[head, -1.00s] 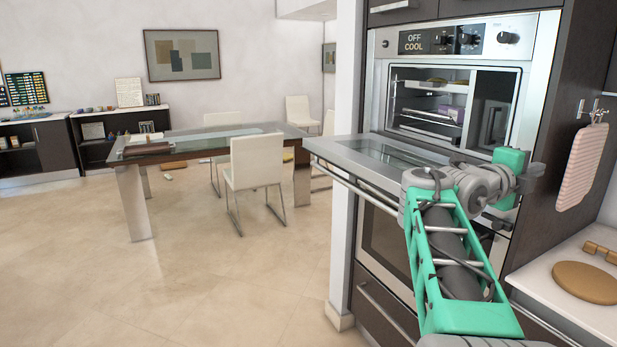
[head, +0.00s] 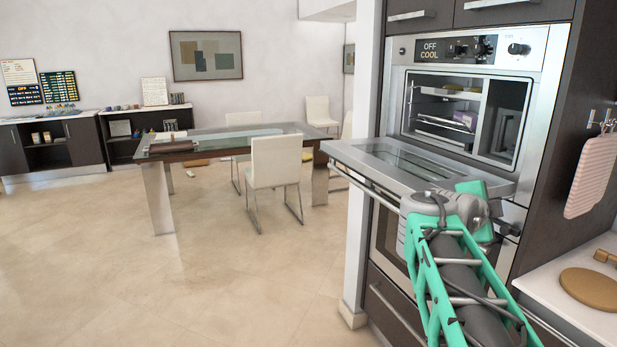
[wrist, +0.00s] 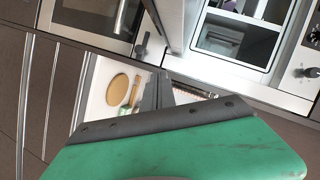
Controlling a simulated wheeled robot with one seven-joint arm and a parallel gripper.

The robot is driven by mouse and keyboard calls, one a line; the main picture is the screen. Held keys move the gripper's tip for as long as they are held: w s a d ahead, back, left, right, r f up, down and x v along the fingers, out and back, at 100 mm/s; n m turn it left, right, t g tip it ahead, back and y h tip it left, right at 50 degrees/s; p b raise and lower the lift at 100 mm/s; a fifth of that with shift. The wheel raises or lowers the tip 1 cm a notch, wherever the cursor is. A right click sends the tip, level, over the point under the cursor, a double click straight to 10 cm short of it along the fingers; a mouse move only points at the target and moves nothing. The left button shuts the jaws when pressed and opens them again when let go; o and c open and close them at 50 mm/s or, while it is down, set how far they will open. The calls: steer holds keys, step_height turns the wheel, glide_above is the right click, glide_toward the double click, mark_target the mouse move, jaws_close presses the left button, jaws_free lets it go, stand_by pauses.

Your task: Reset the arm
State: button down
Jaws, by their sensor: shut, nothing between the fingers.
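My arm reaches up from the bottom right in the head view, with its green and grey wrist (head: 445,215) in front of the open oven door. The gripper fingers are hidden behind the wrist there. In the wrist view my gripper (wrist: 157,88) shows dark grey fingers close together beyond the green hand, with nothing between them. The upper oven door (head: 350,160) is folded down flat. The upper oven (head: 455,105) is open, with a rack and a purple item (head: 465,120) inside. Its display (head: 429,50) reads OFF COOL.
A white counter (head: 545,285) with a round wooden board (head: 590,289) is at the lower right. A pink striped cloth (head: 590,178) hangs on the cabinet side. A glass table (head: 215,142) and white chairs (head: 275,163) stand far left. The floor (head: 220,280) between is clear.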

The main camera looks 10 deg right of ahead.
steer(key=a+f+n+y+p, duration=0.2)
steer(key=a+f+n+y, duration=0.3)
steer(key=a, duration=0.4)
steer(key=a+f+n+y+p, duration=0.2)
steer(key=a+f+n, duration=0.4)
steer(key=a, duration=0.4)
steer(key=s+a+f+n+g+y+p, duration=0.1)
steer(key=s+a+f+n+y, duration=0.2)
steer(key=s+a+n, duration=0.4)
steer(key=s+a+f+n+g+y+p, duration=0.2)
steer(key=s+a+f+n, duration=0.4)
steer(key=a, duration=0.5)
steer(key=shift+s+a+f+n+g+y, duration=0.15)
steer(key=shift+s+a+n+g+y, duration=0.2)
steer(key=shift+s+n, duration=0.25)
